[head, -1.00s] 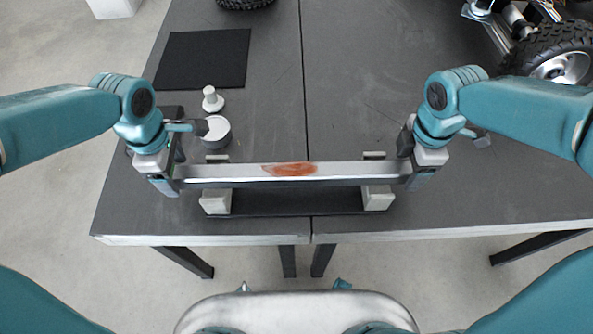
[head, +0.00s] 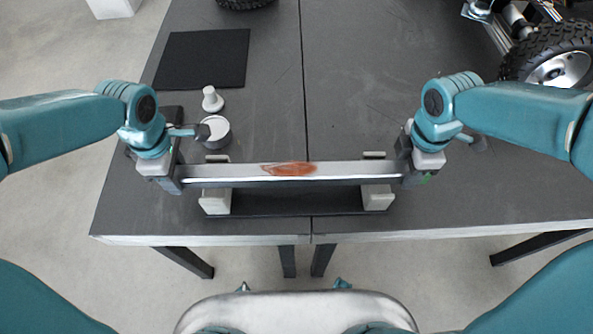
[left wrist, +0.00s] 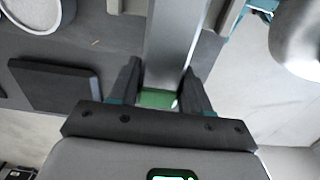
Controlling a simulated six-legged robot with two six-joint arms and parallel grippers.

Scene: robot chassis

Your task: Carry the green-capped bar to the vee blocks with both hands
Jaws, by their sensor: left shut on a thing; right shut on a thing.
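The silver bar (head: 235,173) lies level from left to right, with a red-brown patch (head: 289,169) near its middle. It crosses over the pale left vee block (head: 215,202) and right vee block (head: 377,198); I cannot tell whether it touches them. My left gripper (head: 178,178) is shut on the bar's left end. My right gripper (head: 406,174) is shut on its right end. In the left wrist view a green cap (left wrist: 157,98) sits between the left fingers, at the near end of the bar (left wrist: 173,45).
A dark plate (head: 297,202) lies between the vee blocks, close to the table's front edge (head: 270,238). A grey round piece with a white top (head: 216,131), a white knob (head: 212,99) and a black mat (head: 203,58) are behind left. A wheel (head: 560,60) is at back right.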

